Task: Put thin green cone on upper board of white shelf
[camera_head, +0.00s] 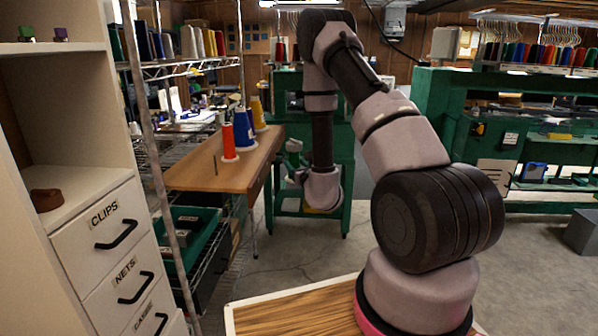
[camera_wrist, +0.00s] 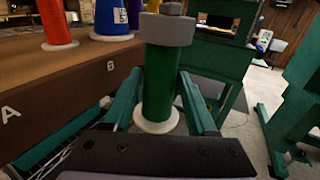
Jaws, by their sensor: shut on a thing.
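A thin green cone (camera_wrist: 158,85) with a pale round base stands between the fingers of my gripper (camera_wrist: 160,105) in the wrist view. The fingers are shut on it, one on each side. A grey ring-like part covers its upper end. The cone cannot be made out clearly in the head view, where my arm's end hangs beside the wooden table. The white shelf (camera_head: 95,190) stands at the left of the head view. Its upper board (camera_head: 80,47) carries two small spools, green (camera_head: 27,33) and purple (camera_head: 61,34), near its back.
A brown object (camera_head: 46,199) lies on the shelf's lower board above labelled drawers. A wire rack post (camera_head: 150,150) stands right beside the shelf. The wooden table (camera_head: 215,170) holds red (camera_head: 228,140), blue (camera_head: 243,130) and yellow (camera_head: 258,115) cones. Green machines stand behind; floor is open between.

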